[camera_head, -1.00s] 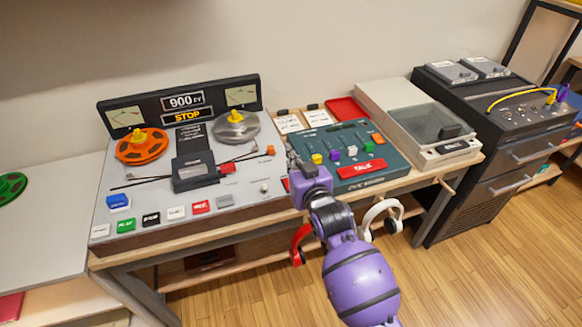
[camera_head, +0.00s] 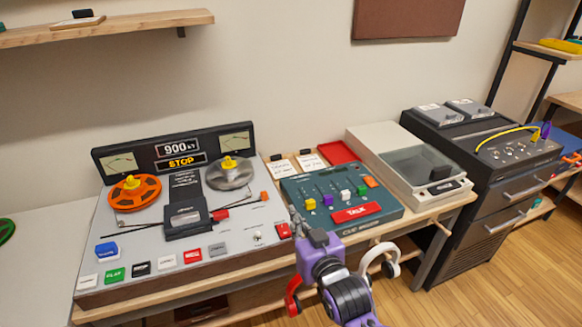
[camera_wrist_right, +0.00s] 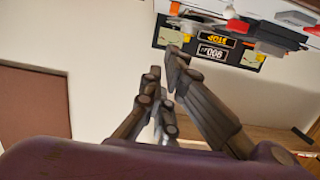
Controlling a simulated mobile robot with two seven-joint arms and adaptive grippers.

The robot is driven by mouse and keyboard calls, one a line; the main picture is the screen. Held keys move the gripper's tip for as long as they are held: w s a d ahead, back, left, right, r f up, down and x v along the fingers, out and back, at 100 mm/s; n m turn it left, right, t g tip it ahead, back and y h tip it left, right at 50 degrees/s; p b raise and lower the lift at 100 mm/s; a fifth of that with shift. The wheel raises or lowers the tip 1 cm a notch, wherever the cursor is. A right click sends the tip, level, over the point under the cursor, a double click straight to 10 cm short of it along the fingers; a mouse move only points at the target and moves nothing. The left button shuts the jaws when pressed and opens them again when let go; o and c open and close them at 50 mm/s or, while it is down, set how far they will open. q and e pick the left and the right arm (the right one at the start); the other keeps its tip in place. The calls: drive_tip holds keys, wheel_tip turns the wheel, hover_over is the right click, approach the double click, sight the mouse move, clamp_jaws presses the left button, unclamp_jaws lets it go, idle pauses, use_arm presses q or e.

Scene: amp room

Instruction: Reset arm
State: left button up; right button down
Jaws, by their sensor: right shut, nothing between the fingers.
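My right gripper (camera_head: 300,220) is at the end of my purple arm, in front of the bench edge at lower centre in the head view. It is shut and empty. Its dark fingers also fill the middle of the right wrist view (camera_wrist_right: 164,80). In the head view it overlaps the area between the tape machine (camera_head: 150,240) and the green mixer panel (camera_head: 335,185). I cannot tell its exact distance from them. My left gripper is not in view.
A turntable (camera_head: 415,170) and a dark amp cabinet (camera_head: 480,180) stand to the right. A wooden shelf (camera_head: 110,28) is on the wall. Wood floor (camera_head: 480,290) is clear at lower right.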

drive_tip(key=s+d+f+m+g+h+p, duration=0.1)
drive_tip(key=s+d+f+g, duration=0.1)
drive_tip(key=s+d+f, duration=0.45)
drive_tip(key=s+d+f+m+g+h+p, duration=0.1)
drive_tip(key=s+d+f+h+p, duration=0.15)
drive_tip(key=s+f, duration=0.7)
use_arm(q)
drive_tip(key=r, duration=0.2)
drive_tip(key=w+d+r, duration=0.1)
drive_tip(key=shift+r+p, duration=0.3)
use_arm(e)
drive_tip(key=s+d+f+g, duration=0.2)
drive_tip(key=s+d+f, duration=0.1)
drive_tip(key=s, duration=0.8)
drive_tip(key=s+d+f+m+g+h, duration=0.1)
drive_tip(key=s+d+f, duration=0.2)
drive_tip(key=s, duration=0.9)
drive_tip(key=shift+s+d+f+g, duration=0.2)
drive_tip(key=shift+d+f+g, duration=0.2)
drive_tip(key=shift+f, duration=0.25)
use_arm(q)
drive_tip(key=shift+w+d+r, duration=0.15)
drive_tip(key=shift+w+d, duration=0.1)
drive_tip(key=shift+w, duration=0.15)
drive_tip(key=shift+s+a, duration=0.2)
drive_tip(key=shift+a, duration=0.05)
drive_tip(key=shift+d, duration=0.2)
